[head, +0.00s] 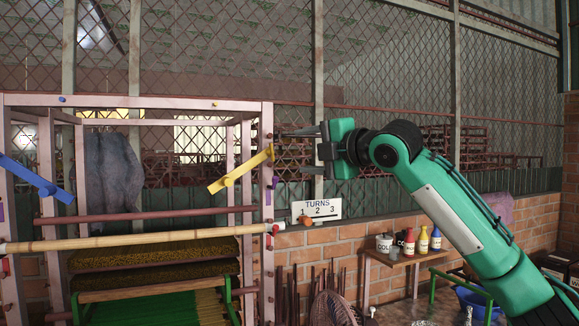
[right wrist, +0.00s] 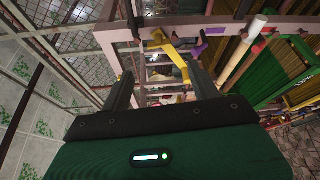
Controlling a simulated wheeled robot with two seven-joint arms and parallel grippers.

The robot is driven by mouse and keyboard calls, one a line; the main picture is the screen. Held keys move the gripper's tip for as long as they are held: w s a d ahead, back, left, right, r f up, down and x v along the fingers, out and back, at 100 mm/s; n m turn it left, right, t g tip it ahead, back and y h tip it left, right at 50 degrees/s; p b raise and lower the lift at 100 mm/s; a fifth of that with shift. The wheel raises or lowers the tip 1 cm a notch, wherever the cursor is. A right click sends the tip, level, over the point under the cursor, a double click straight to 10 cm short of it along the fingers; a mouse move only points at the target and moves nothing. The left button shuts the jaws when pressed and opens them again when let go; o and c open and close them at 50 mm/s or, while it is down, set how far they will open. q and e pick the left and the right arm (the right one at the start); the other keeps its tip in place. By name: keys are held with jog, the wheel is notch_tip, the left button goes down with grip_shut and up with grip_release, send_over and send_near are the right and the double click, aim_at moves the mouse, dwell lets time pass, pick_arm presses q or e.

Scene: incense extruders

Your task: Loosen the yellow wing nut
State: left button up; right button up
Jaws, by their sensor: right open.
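The yellow wing nut (head: 240,171) is a long flat bar on the right post of the pink frame, tilted with its right end up. It also shows in the right wrist view (right wrist: 168,47), beyond the fingertips and roughly between them. My right gripper (head: 290,151) is open and empty, just right of the wing nut in the head view, its fingers pointing left towards it. In the right wrist view, the two dark fingers (right wrist: 160,78) stand apart with a clear gap. I cannot tell the exact distance to the nut. My left gripper is out of view.
A blue wing nut (head: 35,177) sits on the frame's left post. A "TURNS 1 2 3" sign (head: 317,209) with an orange-red marker stands below my right gripper. A bamboo pole (head: 140,238) crosses the frame. Bottles (head: 423,240) stand on a small table at the right.

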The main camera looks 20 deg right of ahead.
jog(key=shift+b+v, duration=0.45)
jog(key=shift+v, duration=1.05)
